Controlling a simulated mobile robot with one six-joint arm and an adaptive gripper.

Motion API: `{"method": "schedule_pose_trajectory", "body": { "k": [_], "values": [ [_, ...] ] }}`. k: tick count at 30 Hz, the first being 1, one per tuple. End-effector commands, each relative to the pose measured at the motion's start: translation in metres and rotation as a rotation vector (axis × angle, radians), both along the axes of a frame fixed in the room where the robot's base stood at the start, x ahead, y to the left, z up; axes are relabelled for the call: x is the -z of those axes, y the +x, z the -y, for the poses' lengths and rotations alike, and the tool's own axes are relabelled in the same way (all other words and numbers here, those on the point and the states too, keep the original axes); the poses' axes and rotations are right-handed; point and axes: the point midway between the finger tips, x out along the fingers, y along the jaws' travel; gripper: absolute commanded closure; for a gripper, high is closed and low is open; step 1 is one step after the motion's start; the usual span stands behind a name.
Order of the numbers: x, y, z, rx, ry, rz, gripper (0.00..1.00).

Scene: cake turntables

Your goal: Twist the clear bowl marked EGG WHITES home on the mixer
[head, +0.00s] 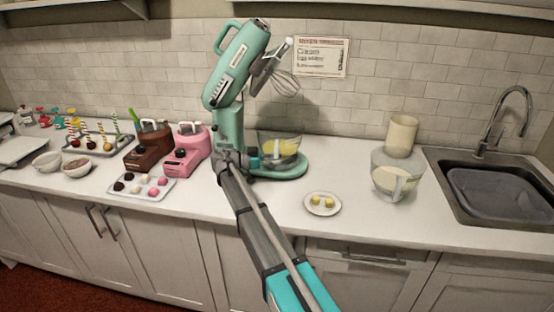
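A clear bowl (279,147) with yellow contents stands on the base (291,170) of the mint-green stand mixer, below the raised mixer head (237,66) and whisk (287,84). I cannot read any marking on it, nor tell whether it is locked in. Another clear bowl (390,181), with a handle and pale contents, stands on the counter to the right; its marking is not readable either. My gripper (254,161) is at the left side of the bowl on the mixer. Its fingers are small and partly hidden, so their opening and any contact are unclear.
A plate (322,204) with two yellow pieces lies in front of the mixer. A pink machine (187,152), a brown machine (149,146) and a tray of cake balls (142,186) stand to the left. A beige canister (401,135) and the sink (500,192) are at the right.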

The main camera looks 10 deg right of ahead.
Motion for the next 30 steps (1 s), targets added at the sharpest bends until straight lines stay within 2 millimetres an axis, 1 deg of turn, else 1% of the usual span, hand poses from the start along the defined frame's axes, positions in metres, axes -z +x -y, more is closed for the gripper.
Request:
{"method": "schedule_pose_trajectory", "body": {
  "k": [1, 3, 13, 17, 23, 30],
  "values": [
    [0.0, 0.0, 0.0, 0.0, -0.001, 0.001, 0.46],
    [0.0, 0.0, 0.0, 0.0, -0.001, 0.001, 0.36],
    [0.0, 0.0, 0.0, 0.001, -0.002, 0.002, 0.36],
    [-0.001, 0.0, -0.003, 0.0, -0.002, 0.002, 0.36],
    [-0.001, 0.001, -0.019, -0.001, -0.002, 0.002, 0.36],
    [0.0, 0.003, -0.05, -0.001, -0.002, 0.002, 0.36]
  ]
}}
